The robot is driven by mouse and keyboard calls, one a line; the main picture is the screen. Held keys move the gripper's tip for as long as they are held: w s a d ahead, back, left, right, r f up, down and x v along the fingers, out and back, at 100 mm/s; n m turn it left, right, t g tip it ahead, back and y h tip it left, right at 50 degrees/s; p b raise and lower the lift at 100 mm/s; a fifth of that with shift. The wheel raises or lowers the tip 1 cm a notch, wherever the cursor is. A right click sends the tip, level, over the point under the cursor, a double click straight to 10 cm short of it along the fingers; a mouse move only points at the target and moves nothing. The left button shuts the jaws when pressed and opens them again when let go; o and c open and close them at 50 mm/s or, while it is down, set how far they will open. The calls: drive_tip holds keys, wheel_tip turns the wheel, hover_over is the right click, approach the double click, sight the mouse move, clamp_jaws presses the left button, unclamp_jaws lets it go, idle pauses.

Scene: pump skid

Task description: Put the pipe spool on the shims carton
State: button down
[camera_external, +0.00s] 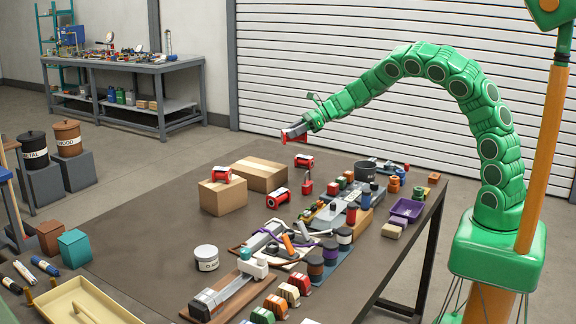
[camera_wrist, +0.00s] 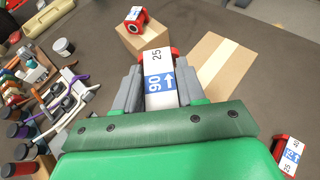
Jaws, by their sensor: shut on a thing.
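My gripper (camera_external: 298,129) is shut on a pipe spool (camera_external: 287,139), high above the table. In the wrist view, my gripper (camera_wrist: 160,82) has its fingers on both sides of the held spool (camera_wrist: 157,70), which has a white body, a blue arrow label and a red flange. A small carton (camera_external: 223,198) has another red-and-white spool (camera_external: 222,174) on top; they also show in the wrist view as the carton (camera_wrist: 143,42) and spool (camera_wrist: 136,18). A larger taped carton (camera_external: 260,175) is bare on top and shows in the wrist view (camera_wrist: 213,75). I cannot read which carton is shims.
Two more red spools lie on the table (camera_external: 110,245), one (camera_external: 278,197) beside the small carton and one (camera_external: 304,161) right of the large carton. Tools, colored jars and a purple tray (camera_external: 406,210) crowd the right side. The table's left part is mostly clear.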

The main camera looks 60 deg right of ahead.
drive_tip(key=shift+w+d, duration=0.15)
drive_tip(key=shift+w, duration=0.3)
drive_tip(key=w+f, duration=0.2)
drive_tip(key=w, duration=0.2)
drive_tip(key=w+f, duration=0.6)
drive_tip(key=w, duration=0.1)
drive_tip(key=shift+w+a, duration=0.3)
drive_tip(key=shift+a, duration=0.05)
drive_tip(key=shift+w+f, duration=0.75)
drive_tip(key=shift+f, duration=1.6)
drive_tip(key=shift+f, duration=0.1)
drive_tip(key=c, duration=0.7)
unclamp_jaws()
drive_tip(key=shift+o, duration=0.2)
